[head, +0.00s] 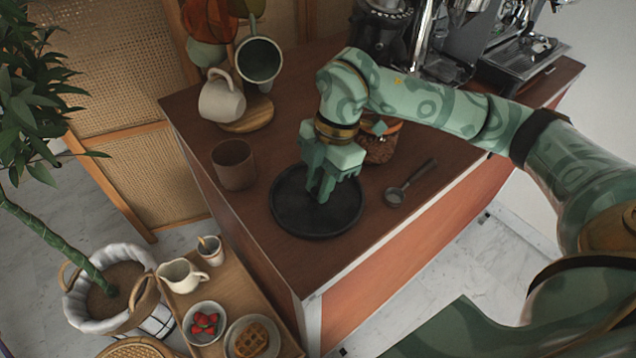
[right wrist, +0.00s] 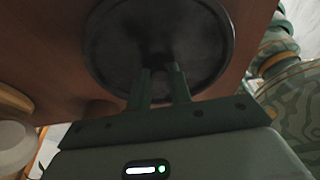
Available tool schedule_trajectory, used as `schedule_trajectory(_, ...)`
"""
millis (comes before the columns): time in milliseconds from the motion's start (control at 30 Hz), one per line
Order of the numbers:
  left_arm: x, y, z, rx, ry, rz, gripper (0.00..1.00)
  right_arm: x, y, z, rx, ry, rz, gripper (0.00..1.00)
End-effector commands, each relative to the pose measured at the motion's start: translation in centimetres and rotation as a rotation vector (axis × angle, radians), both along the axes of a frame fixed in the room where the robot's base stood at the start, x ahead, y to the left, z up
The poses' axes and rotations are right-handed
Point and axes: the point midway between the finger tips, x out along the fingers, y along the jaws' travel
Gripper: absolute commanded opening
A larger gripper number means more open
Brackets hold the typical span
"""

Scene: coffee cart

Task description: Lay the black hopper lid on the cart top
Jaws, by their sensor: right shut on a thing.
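The black hopper lid (head: 290,216) is a round dark disc with a raised rim, lying level at the front part of the brown cart top (head: 262,254). My right gripper (head: 321,190) points down over the middle of the lid and is shut on its small central handle, which the fingers mostly hide. In the right wrist view the lid (right wrist: 108,48) fills the upper middle, with the fingertips (right wrist: 160,72) at its centre. I cannot tell whether the lid touches the wood or is slightly above it. My left gripper is not in view.
A brown cup (head: 233,165) stands left of the lid. A portafilter (head: 408,185) lies to its right, and a container of coffee beans (head: 380,148) stands behind. A mug tree (head: 246,118) and espresso machine (head: 520,60) are farther back. The front corner is clear.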

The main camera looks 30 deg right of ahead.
Motion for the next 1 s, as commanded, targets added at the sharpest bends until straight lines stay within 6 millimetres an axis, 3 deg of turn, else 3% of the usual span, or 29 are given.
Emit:
schedule_trajectory(300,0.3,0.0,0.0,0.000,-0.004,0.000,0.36,0.0,0.0,-0.2,0.000,-0.002,-0.001,0.00)
schedule_trajectory(333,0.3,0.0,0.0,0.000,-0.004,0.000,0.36,0.1,0.0,-0.1,0.000,-0.003,-0.001,0.29)
schedule_trajectory(400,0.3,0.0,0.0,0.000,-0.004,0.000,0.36,0.1,0.0,-0.1,0.000,-0.003,-0.001,0.42)
schedule_trajectory(733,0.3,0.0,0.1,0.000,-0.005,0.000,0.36,0.1,-0.1,0.4,0.000,-0.004,-0.001,0.42)
schedule_trajectory(867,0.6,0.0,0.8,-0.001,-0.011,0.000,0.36,0.2,-0.6,2.5,0.000,-0.008,-0.002,0.42)
schedule_trajectory(1000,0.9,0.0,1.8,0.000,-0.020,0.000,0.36,0.3,-1.5,5.9,0.000,-0.009,-0.002,0.42)
